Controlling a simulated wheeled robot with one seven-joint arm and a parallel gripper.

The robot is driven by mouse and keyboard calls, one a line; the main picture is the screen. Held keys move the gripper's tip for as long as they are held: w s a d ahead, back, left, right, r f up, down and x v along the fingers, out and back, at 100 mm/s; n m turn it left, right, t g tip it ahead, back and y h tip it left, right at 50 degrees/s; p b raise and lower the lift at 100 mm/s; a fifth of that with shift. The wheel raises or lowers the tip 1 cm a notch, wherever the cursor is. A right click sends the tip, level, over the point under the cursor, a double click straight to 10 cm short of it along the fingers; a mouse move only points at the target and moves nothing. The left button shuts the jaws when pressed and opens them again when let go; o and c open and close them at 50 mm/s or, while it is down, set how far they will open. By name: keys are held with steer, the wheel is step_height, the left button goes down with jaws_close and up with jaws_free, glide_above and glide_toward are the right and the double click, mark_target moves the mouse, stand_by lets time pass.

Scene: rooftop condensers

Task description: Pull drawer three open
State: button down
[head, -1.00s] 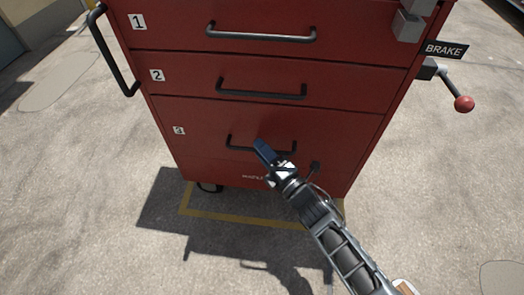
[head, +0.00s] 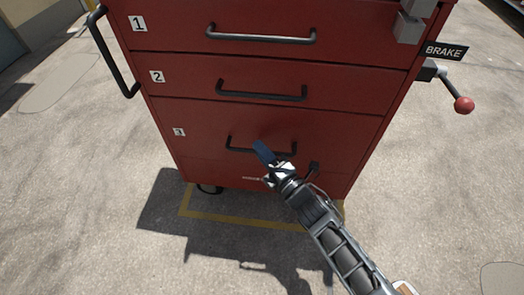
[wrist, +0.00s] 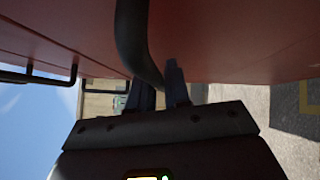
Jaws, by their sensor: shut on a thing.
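Drawer three (head: 205,145) is the deep bottom drawer of a red cabinet, marked with a small "3" label (head: 179,132). Its front looks flush with the cabinet, with no visible gap. Its black bar handle (head: 240,150) also shows in the wrist view (wrist: 131,40), running down between my fingers. My gripper (head: 264,152) comes from the lower right and is shut on this handle, right of the bar's middle. In the wrist view the fingers (wrist: 160,88) sit on either side of the bar. The gripper hides part of the handle's right half.
Drawer one's handle (head: 262,38) and drawer two's handle (head: 262,92) are above, both drawers shut. A side push bar (head: 112,55) is at left. A brake lever with a red knob (head: 464,104) sticks out at right. Open concrete (head: 90,215) lies in front, with yellow floor lines.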

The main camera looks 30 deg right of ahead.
steer(key=s+a+b, duration=0.3)
steer(key=s+a, duration=0.9)
steer(key=s, duration=0.5)
steer(key=shift+a+b, duration=0.15)
steer(key=shift+b, duration=0.15)
steer(key=c, duration=1.2)
jaws_free()
steer(key=p+v, duration=0.1)
steer(key=v, duration=0.7)
steer(key=shift+p, duration=0.3)
steer(key=shift+w, duration=0.1)
